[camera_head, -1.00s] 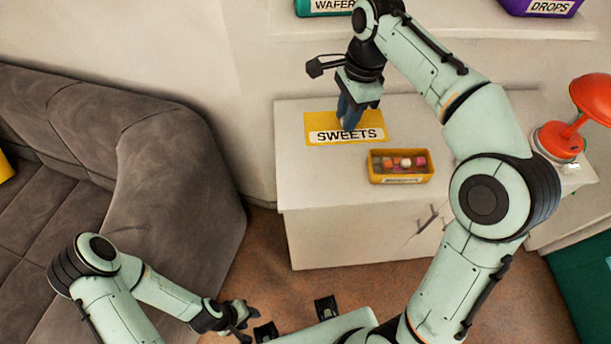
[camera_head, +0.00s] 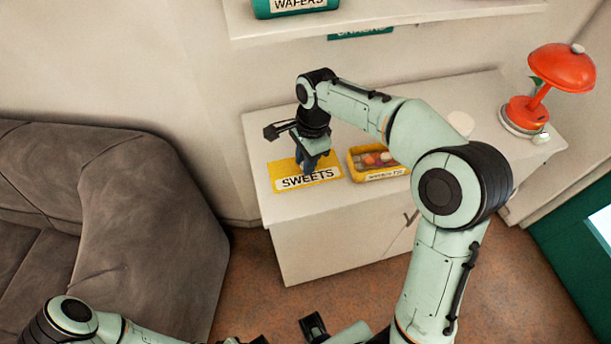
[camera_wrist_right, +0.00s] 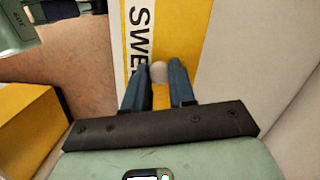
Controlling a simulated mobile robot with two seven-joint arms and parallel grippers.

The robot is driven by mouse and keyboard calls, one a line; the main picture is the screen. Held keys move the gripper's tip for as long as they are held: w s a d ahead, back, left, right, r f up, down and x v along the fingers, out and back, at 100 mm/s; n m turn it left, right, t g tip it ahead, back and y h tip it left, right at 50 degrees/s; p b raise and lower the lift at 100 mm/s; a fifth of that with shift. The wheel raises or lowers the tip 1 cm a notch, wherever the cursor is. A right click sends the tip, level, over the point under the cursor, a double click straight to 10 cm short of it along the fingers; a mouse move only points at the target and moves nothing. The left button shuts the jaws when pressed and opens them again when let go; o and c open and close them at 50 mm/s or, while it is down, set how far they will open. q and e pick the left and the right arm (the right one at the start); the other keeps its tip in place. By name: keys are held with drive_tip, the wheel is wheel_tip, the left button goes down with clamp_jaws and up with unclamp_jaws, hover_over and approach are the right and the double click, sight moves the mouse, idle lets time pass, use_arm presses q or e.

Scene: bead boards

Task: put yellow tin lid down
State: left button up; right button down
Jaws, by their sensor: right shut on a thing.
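The yellow tin lid (camera_head: 297,184) with its white SWEETS label is at the left end of the white cabinet top. It looks flat, on the top or very close above it. My right gripper (camera_head: 305,168) points down at the lid and is shut on its pale round knob (camera_wrist_right: 158,73). In the right wrist view, the blue fingers stand on either side of the knob, over the yellow lid (camera_wrist_right: 180,40). The open yellow tin (camera_head: 380,175) with colourful sweets stands just right of the lid. My left gripper is mostly cut off at the bottom edge of the head view.
The white cabinet top (camera_head: 265,150) is bare behind the lid. A red lamp (camera_head: 560,68) stands at the right. A shelf (camera_head: 400,28) with a teal wafers tin (camera_head: 295,8) hangs above. A grey sofa (camera_head: 150,210) is at the left.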

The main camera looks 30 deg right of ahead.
drive_tip(key=shift+f+b, duration=0.3)
drive_tip(key=shift+f, duration=2.75)
drive_tip(key=shift+f, duration=0.2)
drive_tip(key=c, duration=0.9)
unclamp_jaws()
drive_tip(key=shift+c, duration=0.2)
drive_tip(key=shift+r, duration=0.2)
drive_tip(key=r, duration=0.4)
drive_tip(key=d+r+p, duration=0.1)
drive_tip(key=r, duration=0.7)
drive_tip(key=shift+d+p, duration=0.2)
drive_tip(key=shift+p, duration=0.2)
